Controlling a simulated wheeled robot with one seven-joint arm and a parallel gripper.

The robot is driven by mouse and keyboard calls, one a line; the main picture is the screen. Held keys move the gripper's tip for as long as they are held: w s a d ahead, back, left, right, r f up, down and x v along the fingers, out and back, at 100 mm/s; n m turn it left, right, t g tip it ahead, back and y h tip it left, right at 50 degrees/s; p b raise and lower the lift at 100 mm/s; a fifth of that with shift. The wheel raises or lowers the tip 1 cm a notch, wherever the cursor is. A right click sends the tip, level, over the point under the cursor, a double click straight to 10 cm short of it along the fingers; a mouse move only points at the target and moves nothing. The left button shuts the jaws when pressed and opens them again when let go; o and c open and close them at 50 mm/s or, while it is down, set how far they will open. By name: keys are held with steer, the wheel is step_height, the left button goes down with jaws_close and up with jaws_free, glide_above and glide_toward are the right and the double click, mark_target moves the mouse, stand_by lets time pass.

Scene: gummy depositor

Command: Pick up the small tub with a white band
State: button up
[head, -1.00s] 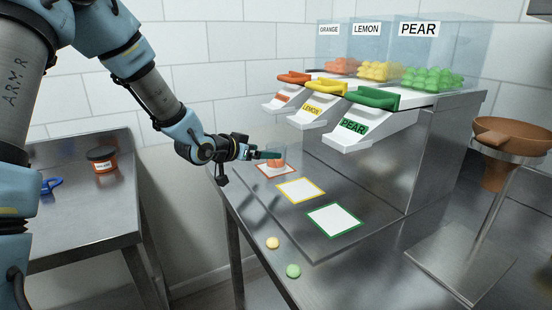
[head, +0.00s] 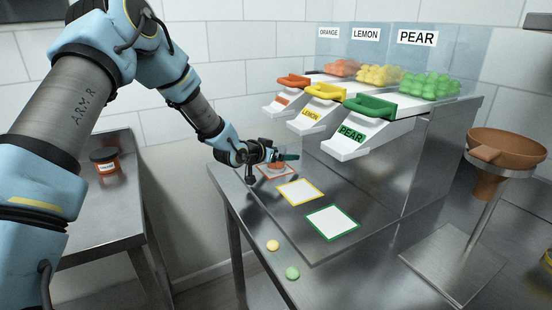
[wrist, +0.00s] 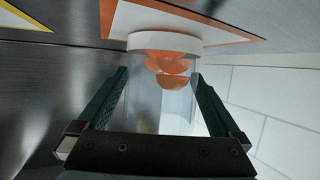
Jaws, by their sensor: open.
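The small tub (wrist: 160,100) is a clear cylinder with a white band (wrist: 165,41) at its base and orange gummies inside. It stands on the orange-bordered card (wrist: 228,33), the farthest of three cards. In the head view the tub (head: 277,166) is partly hidden by my gripper (head: 287,157). In the wrist view my gripper (wrist: 160,76) is open, with one green finger on each side of the tub. The fingers reach along its walls; I cannot tell whether they touch it.
Orange, lemon and pear chutes (head: 360,135) overhang the cards on the right. A yellow gummy (head: 273,245) and a green gummy (head: 292,273) lie near the front edge. A brown funnel (head: 506,148) stands at right. A dark-lidded orange jar (head: 105,160) is on the left table.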

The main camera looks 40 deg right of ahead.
steer(key=c, duration=1.4)
steer(key=shift+o, duration=0.2)
steer(key=shift+a, duration=0.1)
